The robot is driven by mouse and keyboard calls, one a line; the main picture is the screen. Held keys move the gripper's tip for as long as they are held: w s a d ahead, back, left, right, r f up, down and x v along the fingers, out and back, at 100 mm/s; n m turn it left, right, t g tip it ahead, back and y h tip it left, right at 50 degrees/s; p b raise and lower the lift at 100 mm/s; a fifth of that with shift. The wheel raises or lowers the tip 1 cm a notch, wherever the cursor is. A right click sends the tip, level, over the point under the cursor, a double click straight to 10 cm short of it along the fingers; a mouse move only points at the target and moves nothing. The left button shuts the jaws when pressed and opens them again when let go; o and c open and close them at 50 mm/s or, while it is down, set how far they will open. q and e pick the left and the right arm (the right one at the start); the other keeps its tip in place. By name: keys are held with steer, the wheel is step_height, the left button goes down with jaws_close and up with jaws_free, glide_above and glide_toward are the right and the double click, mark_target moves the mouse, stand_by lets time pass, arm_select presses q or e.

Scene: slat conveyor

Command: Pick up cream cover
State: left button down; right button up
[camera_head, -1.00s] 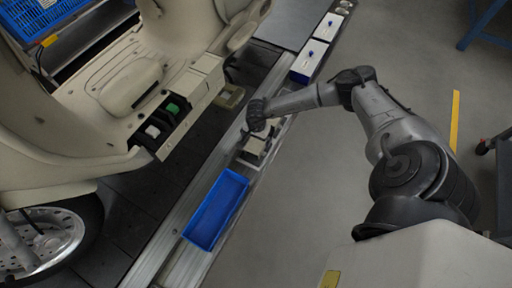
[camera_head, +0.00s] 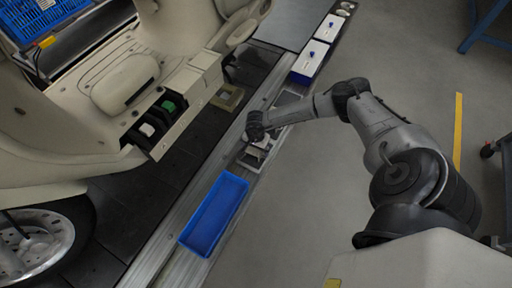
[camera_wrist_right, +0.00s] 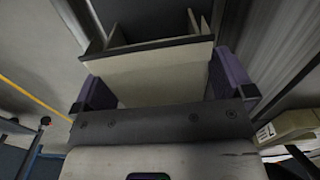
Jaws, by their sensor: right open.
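The cream cover (camera_head: 256,153) sits in a grey holder on the conveyor strip, mostly hidden under my right gripper (camera_head: 254,137) in the head view. In the right wrist view the cream cover (camera_wrist_right: 150,78) lies between the two purple-padded fingers of my right gripper (camera_wrist_right: 165,84). The fingers are open, one on each side of the cover. I cannot tell whether either pad touches it. My left gripper is not in view.
An empty blue tray (camera_head: 214,214) lies on the conveyor nearer me. White boxes with blue marks (camera_head: 310,59) stand farther along it. A cream scooter body (camera_head: 75,120) with an open compartment stands left. The floor on the right is mostly clear.

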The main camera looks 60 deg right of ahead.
steer(key=c, duration=1)
steer(key=shift+c, duration=0.2)
